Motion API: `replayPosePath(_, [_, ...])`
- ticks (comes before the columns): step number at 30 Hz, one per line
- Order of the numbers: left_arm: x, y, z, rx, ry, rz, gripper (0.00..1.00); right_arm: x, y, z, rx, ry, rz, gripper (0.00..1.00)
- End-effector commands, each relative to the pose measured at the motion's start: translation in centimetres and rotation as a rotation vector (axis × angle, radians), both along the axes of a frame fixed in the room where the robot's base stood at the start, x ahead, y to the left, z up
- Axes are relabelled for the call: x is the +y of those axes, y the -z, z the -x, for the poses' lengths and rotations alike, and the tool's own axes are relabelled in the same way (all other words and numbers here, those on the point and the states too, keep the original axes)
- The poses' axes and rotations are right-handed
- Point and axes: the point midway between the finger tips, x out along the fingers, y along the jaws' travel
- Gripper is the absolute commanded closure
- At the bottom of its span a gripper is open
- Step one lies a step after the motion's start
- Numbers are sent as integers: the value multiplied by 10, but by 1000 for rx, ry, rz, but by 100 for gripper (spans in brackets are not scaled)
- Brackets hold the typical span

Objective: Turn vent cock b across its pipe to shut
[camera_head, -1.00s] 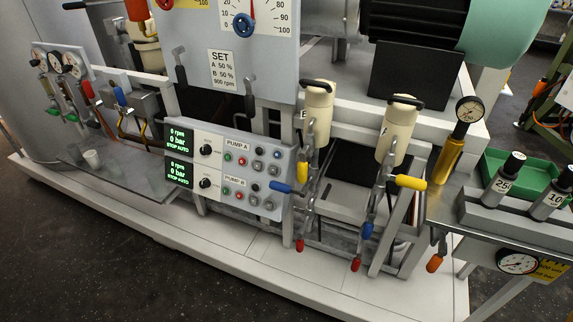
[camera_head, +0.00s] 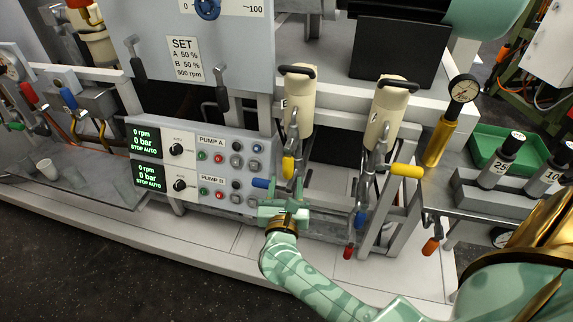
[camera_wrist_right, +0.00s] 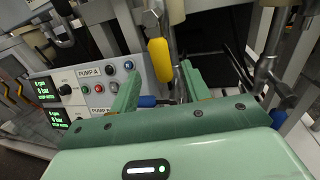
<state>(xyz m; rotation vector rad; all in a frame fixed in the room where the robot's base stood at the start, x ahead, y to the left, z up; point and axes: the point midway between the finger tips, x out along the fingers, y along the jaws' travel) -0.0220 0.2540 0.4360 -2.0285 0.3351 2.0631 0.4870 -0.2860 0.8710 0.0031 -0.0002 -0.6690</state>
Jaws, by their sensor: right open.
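The left cream filter housing (camera_head: 298,100) has a yellow-handled cock (camera_head: 288,166) hanging down and a blue-handled cock (camera_head: 262,183) pointing left on its pipework. I cannot read which cock is vent cock b. My right gripper (camera_head: 284,207) is open in front of this pipework, just below the blue handle, and hides its lower part, where a red handle hung earlier. In the right wrist view the gripper (camera_wrist_right: 160,82) has its fingers apart. The yellow handle (camera_wrist_right: 159,60) shows beyond them and the blue handle (camera_wrist_right: 148,101) appears between them; contact is unclear. My left gripper is out of view.
The right cream housing (camera_head: 386,108) has a yellow handle (camera_head: 407,170) pointing right, and blue (camera_head: 360,219) and red (camera_head: 348,252) handles below. The pump panel (camera_head: 200,165) stands close left of the gripper. An orange handle (camera_head: 430,246) hangs farther right.

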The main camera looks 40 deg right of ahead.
Motion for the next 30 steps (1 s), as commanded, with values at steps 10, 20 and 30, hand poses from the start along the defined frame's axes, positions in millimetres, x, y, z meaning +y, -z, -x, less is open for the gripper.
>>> replayPosePath(10, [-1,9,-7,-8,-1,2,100,-41,1,-53,2,0,2,53])
replayPosePath(20, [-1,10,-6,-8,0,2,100,-47,0,-60,2,-1,2,53])
replayPosePath(30, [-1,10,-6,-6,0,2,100,-47,1,-60,2,-1,2,100])
